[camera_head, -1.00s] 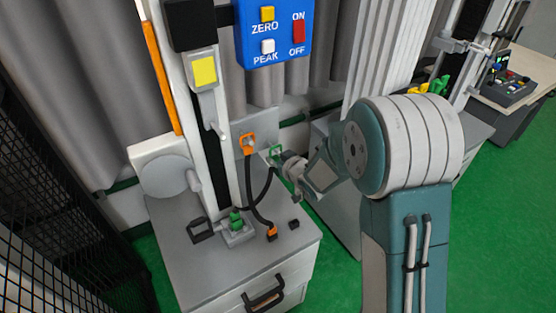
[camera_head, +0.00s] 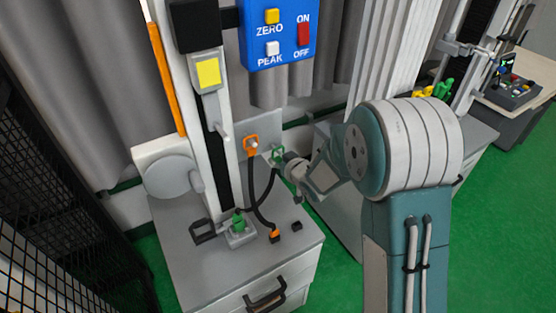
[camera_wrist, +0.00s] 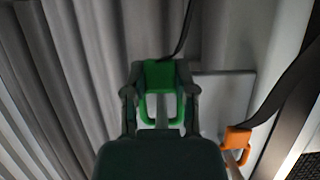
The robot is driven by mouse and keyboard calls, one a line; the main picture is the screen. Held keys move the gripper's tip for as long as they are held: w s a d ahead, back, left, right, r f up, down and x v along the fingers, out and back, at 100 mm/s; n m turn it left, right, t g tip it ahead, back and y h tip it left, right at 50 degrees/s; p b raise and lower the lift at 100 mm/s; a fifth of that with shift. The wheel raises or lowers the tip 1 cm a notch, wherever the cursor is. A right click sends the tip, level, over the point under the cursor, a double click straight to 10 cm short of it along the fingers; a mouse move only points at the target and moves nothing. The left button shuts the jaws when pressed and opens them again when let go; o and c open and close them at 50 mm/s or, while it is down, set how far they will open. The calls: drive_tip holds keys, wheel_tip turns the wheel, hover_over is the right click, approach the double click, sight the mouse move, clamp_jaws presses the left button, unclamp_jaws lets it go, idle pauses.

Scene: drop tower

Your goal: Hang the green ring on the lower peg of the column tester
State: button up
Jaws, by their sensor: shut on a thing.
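The green ring (camera_head: 277,153) is a small squared loop in the head view, just right of the orange ring (camera_head: 251,144). My gripper (camera_head: 281,158) is shut on it. In the wrist view the green ring (camera_wrist: 160,76) sits between both fingers, its loop toward the palm, and a dark cable runs from it. The column tester (camera_head: 212,120) stands left of my gripper, with the ring held apart from it. A short pale peg (camera_head: 222,131) juts from the column below the yellow square. I cannot tell whether this is the lower peg.
The orange ring hangs on a grey plate (camera_head: 268,129) close beside my gripper; it also shows in the wrist view (camera_wrist: 237,137). Dark cables loop down to the grey cabinet top (camera_head: 185,255). A blue control box (camera_head: 283,48) is above. Black mesh (camera_head: 50,190) stands at left.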

drive_tip(key=o, duration=0.7)
drive_tip(key=shift+s+d, duration=0.1)
drive_tip(key=v, duration=1.1)
drive_tip(key=shift+s+d+r, duration=0.1)
drive_tip(key=shift+s+r, duration=0.05)
drive_tip(key=shift+s, duration=0.15)
drive_tip(key=s+d+r+m+g+h, duration=0.1)
drive_tip(key=s+d+r+m+h, duration=0.3)
drive_tip(key=s+d+r+h, duration=0.4)
drive_tip(key=s+d+r+g, duration=0.1)
drive_tip(key=s, duration=0.4)
drive_tip(key=s+d+r+m+g, duration=0.1)
drive_tip(key=s+r+g, duration=0.1)
drive_tip(key=s, duration=0.4)
drive_tip(key=s+r+m+g, duration=0.1)
drive_tip(key=s, duration=0.4)
drive_tip(key=shift+s+d+r+g+y, duration=0.15)
drive_tip(key=shift+d+g+y, duration=0.25)
